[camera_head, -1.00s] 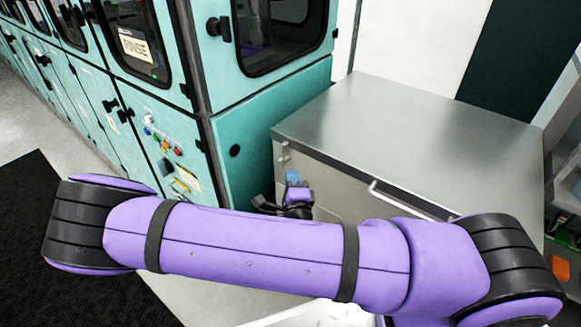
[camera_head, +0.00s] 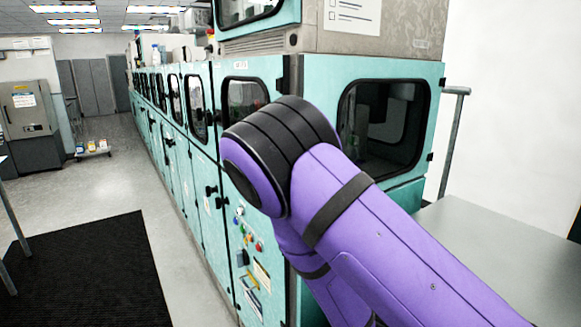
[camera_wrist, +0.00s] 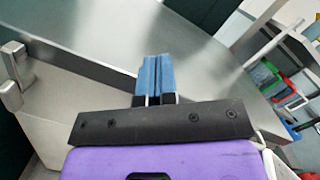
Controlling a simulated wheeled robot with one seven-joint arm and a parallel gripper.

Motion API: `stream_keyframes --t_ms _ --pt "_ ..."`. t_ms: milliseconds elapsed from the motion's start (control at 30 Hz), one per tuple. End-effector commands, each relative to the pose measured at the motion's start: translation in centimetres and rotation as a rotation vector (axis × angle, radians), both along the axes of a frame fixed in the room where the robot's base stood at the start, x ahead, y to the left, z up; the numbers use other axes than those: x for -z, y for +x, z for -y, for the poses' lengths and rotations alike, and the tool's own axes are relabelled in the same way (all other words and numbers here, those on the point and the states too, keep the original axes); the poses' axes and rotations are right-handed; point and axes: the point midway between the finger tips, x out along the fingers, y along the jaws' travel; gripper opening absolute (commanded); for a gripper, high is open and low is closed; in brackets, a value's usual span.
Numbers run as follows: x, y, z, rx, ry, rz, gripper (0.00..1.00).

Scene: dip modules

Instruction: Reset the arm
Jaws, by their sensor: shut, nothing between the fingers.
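My purple arm (camera_head: 390,240) with a black elbow joint crosses the right half of the head view, bent sharply near the middle. My gripper is hidden in the head view. In the wrist view my gripper (camera_wrist: 157,62) has its two blue fingertips pressed together, with nothing between them. The fingers stand out over the grey metal top of a cabinet (camera_wrist: 95,40). I cannot tell how far they are above it.
Teal machines (camera_head: 385,75) with dark windows run in a row to the back left. The steel top (camera_head: 490,235) is bare at right. A black mat (camera_head: 90,275) lies on open floor at left. The wrist view shows green and red bins (camera_wrist: 275,80).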

Motion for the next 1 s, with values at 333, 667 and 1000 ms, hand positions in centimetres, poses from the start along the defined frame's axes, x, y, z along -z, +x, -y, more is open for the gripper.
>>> stream_keyframes --t_ms 333,667,1000 --pt "-4.0 -2.6 3.7 0.312 0.325 0.213 0.00" --pt "-7.2 -5.7 6.0 0.597 0.613 0.430 0.00" --pt "-10.4 -9.0 7.1 0.877 0.902 0.670 0.00"
